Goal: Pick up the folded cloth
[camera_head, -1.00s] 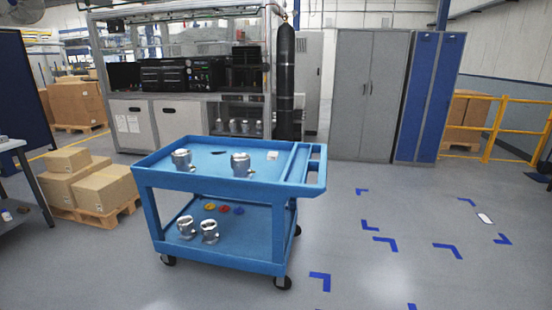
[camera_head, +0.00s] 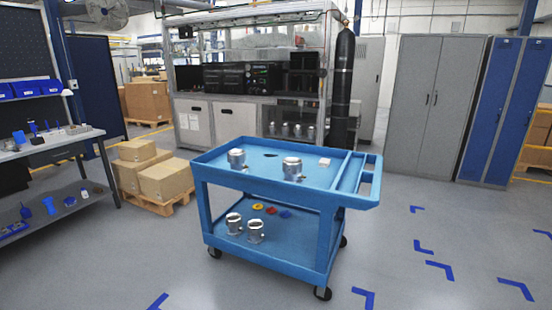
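I cannot make out a folded cloth for certain. A small white item (camera_head: 324,162) lies on the top shelf of the blue cart (camera_head: 290,196), near its right end; it is too small to tell whether it is cloth. A pale flat item (camera_head: 78,129) lies on the workbench (camera_head: 40,146) at the left, also too small to tell. Neither of my grippers is in view.
Metal housings (camera_head: 292,168) stand on both cart shelves. Cartons (camera_head: 166,180) sit on a pallet between bench and cart. Blue bins (camera_head: 35,88) hang above the bench. The floor in front and at right is clear, with blue corner marks (camera_head: 440,270).

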